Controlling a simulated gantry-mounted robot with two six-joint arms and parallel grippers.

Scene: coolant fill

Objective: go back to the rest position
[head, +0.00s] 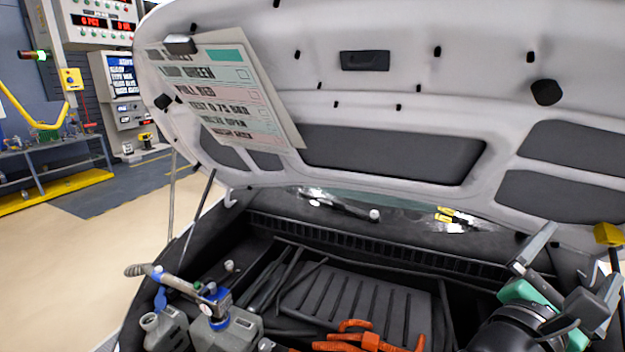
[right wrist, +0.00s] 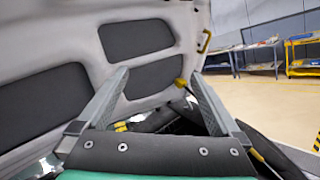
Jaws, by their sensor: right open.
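My right gripper (head: 572,262) is at the lower right of the head view, over the right side of the engine bay. In the right wrist view its two fingers (right wrist: 158,80) stand wide apart with nothing between them. Beyond them are the underside of the raised hood and part of the bay. My left gripper does not show in either view. A grey and blue filling tool (head: 215,302) with a hose-like handle stands at the front left of the bay, beside a grey reservoir neck (head: 150,322). No gripper is seen touching it.
The raised hood (head: 420,25) spans the top, with an instruction sheet (head: 235,90) on it. A dark engine cover (head: 355,300) and orange cables (head: 365,340) lie in the bay. A yellow piece (head: 608,234) is close to my right gripper. Open floor (head: 90,255) lies left.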

